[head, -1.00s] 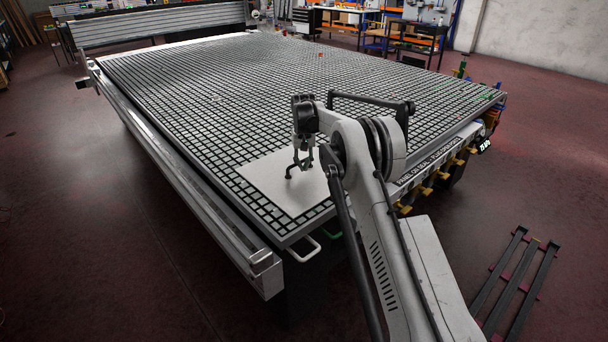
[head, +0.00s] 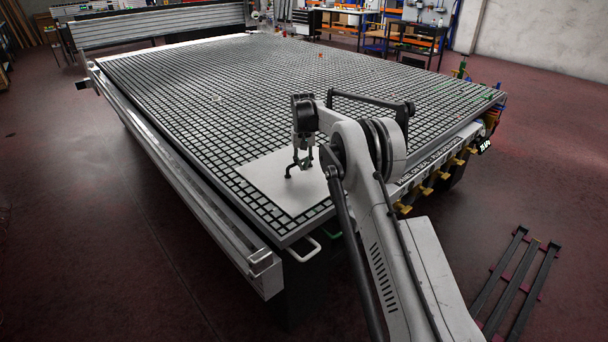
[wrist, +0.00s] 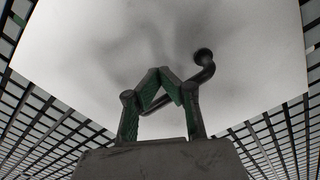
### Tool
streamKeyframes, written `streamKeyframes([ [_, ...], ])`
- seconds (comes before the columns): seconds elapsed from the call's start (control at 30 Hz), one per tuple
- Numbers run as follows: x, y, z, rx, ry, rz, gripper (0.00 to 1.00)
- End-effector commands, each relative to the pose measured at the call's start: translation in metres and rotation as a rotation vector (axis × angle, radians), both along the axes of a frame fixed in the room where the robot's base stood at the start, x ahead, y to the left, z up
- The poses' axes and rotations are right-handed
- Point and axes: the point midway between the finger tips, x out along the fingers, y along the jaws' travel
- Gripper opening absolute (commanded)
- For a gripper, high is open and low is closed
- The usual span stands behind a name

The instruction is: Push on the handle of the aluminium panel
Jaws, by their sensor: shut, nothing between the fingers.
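The aluminium panel (head: 262,182) is a pale flat sheet lying on the near corner of the grid table. It fills the upper middle of the wrist view (wrist: 90,45). Its dark handle (head: 289,171) stands up from the panel. In the wrist view the handle (wrist: 205,69) shows a round foot and a curved bar that runs down and left behind my fingers. My gripper (head: 306,166) is low over the panel, right at the handle. In the wrist view the fingertips of my gripper (wrist: 166,76) meet, with nothing between them. Whether they touch the handle is unclear.
The black grid table (head: 230,85) stretches far back and is mostly clear, with a few tiny coloured bits. A metal rail (head: 180,172) runs along its left side. Yellow valve handles (head: 428,190) line the right edge. Dark bars (head: 516,275) lie on the floor at right.

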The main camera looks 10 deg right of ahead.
Motion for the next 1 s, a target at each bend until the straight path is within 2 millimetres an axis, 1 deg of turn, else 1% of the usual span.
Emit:
streamKeyframes([
  [0.03,0.002,0.004,0.0,0.003,-0.007,0.003,0.0],
  [0.37,-0.001,0.002,0.0,0.003,-0.006,0.002,0.0],
  [1.0,-0.029,-0.017,-0.001,0.0,-0.001,0.0,0.0],
])
